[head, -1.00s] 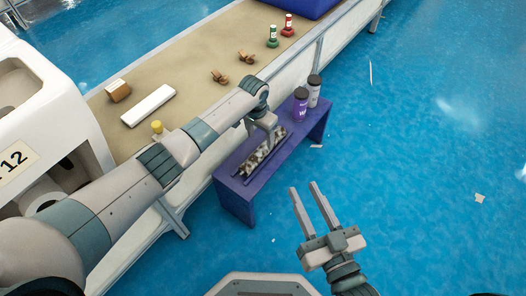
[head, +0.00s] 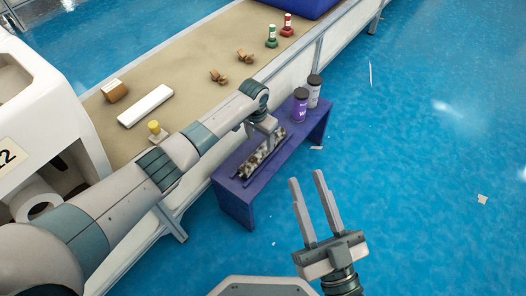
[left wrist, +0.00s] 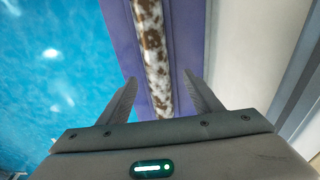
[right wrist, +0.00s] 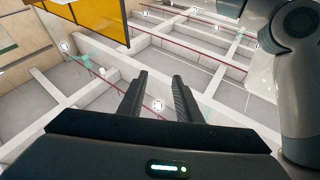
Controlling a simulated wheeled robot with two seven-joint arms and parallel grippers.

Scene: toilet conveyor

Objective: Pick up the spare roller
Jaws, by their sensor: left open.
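The spare roller, a long rod mottled brown and white (head: 262,153), lies on a low purple bench (head: 236,199) beside the conveyor. It also shows in the left wrist view (left wrist: 152,50), running lengthwise between my open fingers. My left gripper (head: 266,135) is above the roller near its far end, open and not closed on it. In the left wrist view its fingertips (left wrist: 160,88) stand on either side of the roller. My right gripper (head: 306,178) is open and empty over the blue floor; its two fingers also show apart in the right wrist view (right wrist: 159,80).
A purple bottle (head: 299,105) and a grey bottle (head: 314,91) stand at the bench's far end.

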